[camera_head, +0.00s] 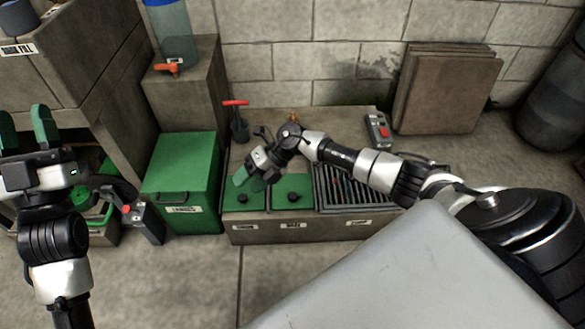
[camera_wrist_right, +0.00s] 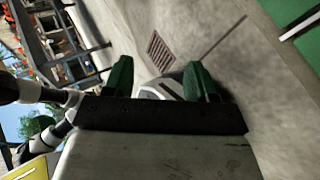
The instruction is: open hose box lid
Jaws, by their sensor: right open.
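A low box (camera_head: 262,231) stands by the wall with two green lids side by side, a left lid (camera_head: 240,201) and a middle lid (camera_head: 303,187), each with a dark knob. Both lids look shut. Small labels on its front are too blurred to read surely, so I cannot tell which part is the hose box. My right gripper (camera_head: 249,180) is open and above the left lid, apart from its knob as far as I can tell. Its spread green fingers show empty in the right wrist view (camera_wrist_right: 161,82). My left gripper (camera_head: 25,127) is open and empty at the far left.
A green bin (camera_head: 182,170) with a label stands left of the low box. A slatted grate (camera_head: 347,187) covers the box's right part. A red-handled tool (camera_head: 238,122) and a grey device with a red button (camera_head: 378,131) are behind. Brown boards (camera_head: 447,88) lean on the wall.

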